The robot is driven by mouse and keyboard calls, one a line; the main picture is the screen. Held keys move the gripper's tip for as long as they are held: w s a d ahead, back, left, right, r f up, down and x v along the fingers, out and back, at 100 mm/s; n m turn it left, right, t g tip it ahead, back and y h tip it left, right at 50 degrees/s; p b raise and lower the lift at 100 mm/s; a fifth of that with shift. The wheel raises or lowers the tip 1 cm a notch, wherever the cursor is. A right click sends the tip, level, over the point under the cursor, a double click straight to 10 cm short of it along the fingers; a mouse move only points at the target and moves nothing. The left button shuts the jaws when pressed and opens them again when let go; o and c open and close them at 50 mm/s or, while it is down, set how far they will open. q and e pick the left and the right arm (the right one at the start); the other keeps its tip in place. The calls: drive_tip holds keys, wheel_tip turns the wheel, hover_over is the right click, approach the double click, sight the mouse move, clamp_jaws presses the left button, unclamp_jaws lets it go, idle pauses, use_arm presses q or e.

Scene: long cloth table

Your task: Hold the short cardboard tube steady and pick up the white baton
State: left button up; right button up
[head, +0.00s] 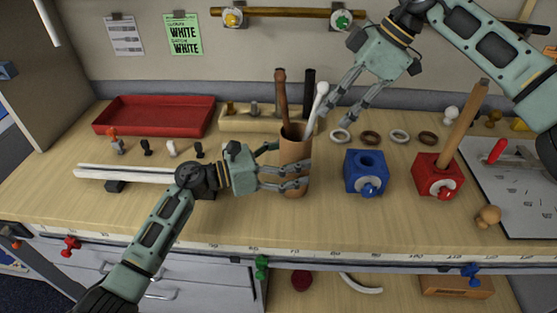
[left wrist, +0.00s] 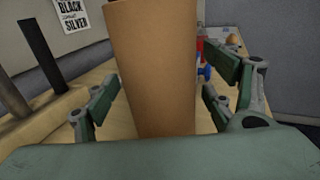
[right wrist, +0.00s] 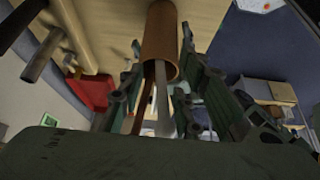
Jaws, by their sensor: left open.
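The short brown cardboard tube (head: 295,152) stands upright on the table and fills the middle of the left wrist view (left wrist: 154,70). The white baton (head: 317,103) leans out of its top to the right, beside a brown stick (head: 281,95). My left gripper (head: 300,177) is open, with its fingers on either side of the tube. Narrow gaps show beside the tube in the left wrist view. My right gripper (head: 338,113) is open, above and right of the tube. In the right wrist view the white baton (right wrist: 163,105) lies between its spread fingers, apparently untouched.
A wooden rack (head: 235,119) with dark upright handles stands behind the tube. A blue block (head: 365,182) and a red block with a wooden rod (head: 435,187) stand to the right. A pale rail (head: 120,173) lies left. Several rings lie behind the blue block.

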use_arm(q)
drive_tip(key=shift+w+d, duration=0.15)
drive_tip(key=shift+d, duration=0.15)
drive_tip(key=shift+c, duration=0.6)
drive_tip(key=c, duration=1.2)
drive_tip(key=shift+o, duration=0.2)
use_arm(e)
drive_tip(key=shift+o, duration=0.4)
drive_tip(key=shift+a, duration=0.1)
